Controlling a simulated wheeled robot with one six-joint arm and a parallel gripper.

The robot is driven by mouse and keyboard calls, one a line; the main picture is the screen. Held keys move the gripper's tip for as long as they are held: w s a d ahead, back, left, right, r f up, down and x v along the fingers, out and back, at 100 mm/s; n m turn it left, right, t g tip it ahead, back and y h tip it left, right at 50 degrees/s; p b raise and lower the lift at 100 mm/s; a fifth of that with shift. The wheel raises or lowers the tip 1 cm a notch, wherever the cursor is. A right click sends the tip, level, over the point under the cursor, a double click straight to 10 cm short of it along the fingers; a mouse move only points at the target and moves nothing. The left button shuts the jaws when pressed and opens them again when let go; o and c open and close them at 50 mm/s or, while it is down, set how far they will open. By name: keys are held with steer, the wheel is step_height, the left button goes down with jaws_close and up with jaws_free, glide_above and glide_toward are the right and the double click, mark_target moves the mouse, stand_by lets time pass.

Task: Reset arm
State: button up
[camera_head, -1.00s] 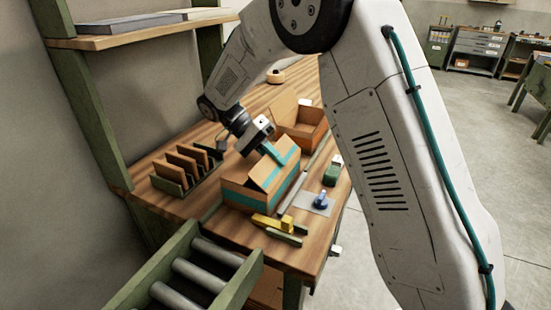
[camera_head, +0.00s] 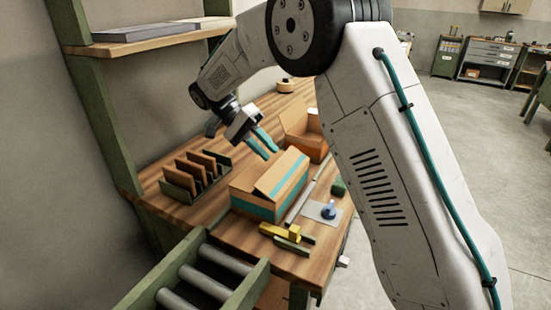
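My gripper (camera_head: 266,148) has two teal fingers and hangs above the wooden workbench (camera_head: 203,220), just behind and above a cardboard box with teal tape (camera_head: 255,205). The fingers are apart with a gap between them, and nothing shows between them. The taped box stands on the bench with its top flap slightly raised. My white arm comes down from the upper right and hides part of the bench's right side.
An open cardboard box (camera_head: 300,138) stands behind the taped box. A rack with brown dividers (camera_head: 195,173) is at left. A yellow tool (camera_head: 280,232) and a blue-handled stamp (camera_head: 329,209) lie near the front edge. A roller conveyor (camera_head: 205,277) meets the bench; a shelf (camera_head: 150,38) hangs at upper left.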

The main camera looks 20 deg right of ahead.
steer(key=shift+w+a+r, duration=0.15)
steer(key=shift+a+r, duration=0.05)
steer(key=s+d+r+n+t+y, duration=0.2)
steer(key=s+d+r, duration=0.25)
steer(key=s, duration=0.35)
steer(key=s+d+r+n+t+y, duration=0.1)
steer(key=s+d+r+n+y, duration=0.1)
steer(key=s+d+r, duration=0.35)
steer(key=s+f+n+t+y, duration=0.1)
steer(key=s+f+n+t, duration=0.1)
steer(key=s, duration=0.8)
steer(key=s+d+f+n+t+y, duration=0.1)
steer(key=s+f+n+t+y, duration=0.1)
steer(key=s, duration=0.8)
steer(key=shift+s+f+n+t, duration=0.25)
steer(key=shift+n+t, duration=0.25)
steer(key=shift+t, duration=0.4)
steer(key=shift+d, duration=0.15)
